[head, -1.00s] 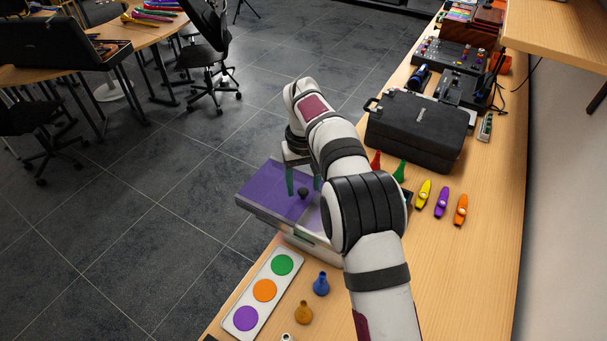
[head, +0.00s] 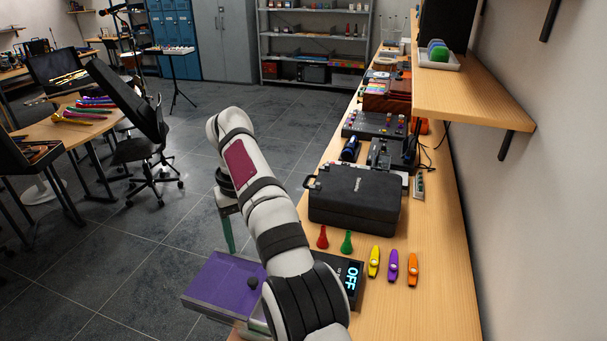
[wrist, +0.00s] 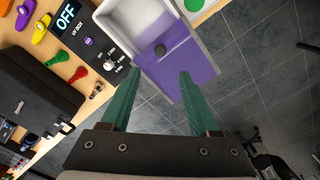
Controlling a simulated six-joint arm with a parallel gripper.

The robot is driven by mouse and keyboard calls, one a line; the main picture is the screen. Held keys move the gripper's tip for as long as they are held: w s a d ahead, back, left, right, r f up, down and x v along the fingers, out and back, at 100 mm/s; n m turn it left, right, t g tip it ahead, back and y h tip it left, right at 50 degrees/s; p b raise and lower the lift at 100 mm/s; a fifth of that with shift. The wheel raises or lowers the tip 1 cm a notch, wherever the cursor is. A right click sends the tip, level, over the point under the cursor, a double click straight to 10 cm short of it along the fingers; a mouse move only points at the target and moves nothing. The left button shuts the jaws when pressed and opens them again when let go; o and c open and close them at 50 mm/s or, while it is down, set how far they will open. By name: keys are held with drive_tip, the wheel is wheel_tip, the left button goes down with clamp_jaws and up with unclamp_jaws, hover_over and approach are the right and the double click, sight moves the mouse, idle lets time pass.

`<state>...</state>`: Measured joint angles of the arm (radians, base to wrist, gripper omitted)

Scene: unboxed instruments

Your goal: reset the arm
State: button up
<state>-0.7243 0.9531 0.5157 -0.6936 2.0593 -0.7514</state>
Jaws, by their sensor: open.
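My gripper (head: 228,240) hangs above the far side of the purple lid in the head view, partly hidden by my own arm. In the wrist view its two green fingers (wrist: 160,74) are spread wide with nothing between them. The purple translucent lid (head: 222,283) with a black knob (head: 252,283) sits on a box at the table's left edge. The box's dark panel (head: 350,279) reads OFF.
A black case (head: 353,198) stands behind the box on the wooden table (head: 432,310). Red (head: 322,238) and green (head: 347,243) small bottle-like pieces and yellow, purple and orange kazoos (head: 393,266) lie nearby. A shelf (head: 480,95) juts out at the upper right.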

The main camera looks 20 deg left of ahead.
drive_tip(key=s+d+r+m, duration=0.1)
drive_tip(key=d+r+m, duration=0.15)
drive_tip(key=d, duration=0.55)
drive_tip(key=s+d+r+m, duration=0.15)
drive_tip(key=d+r, duration=0.25)
drive_tip(key=d, duration=0.4)
drive_tip(key=s+d+m+y, duration=0.1)
drive_tip(key=s+d+m, duration=0.4)
drive_tip(key=s+d, duration=0.55)
drive_tip(key=s+d+f+m, duration=0.2)
drive_tip(key=s+f, duration=0.2)
drive_tip(key=s, duration=0.3)
drive_tip(key=s+d+f+m, duration=0.3)
drive_tip(key=s+f, duration=0.2)
drive_tip(key=s, duration=0.2)
drive_tip(key=shift+s+d+m+y, duration=0.2)
drive_tip(key=shift+d+m+y, duration=0.1)
drive_tip(key=shift+d+y, duration=0.1)
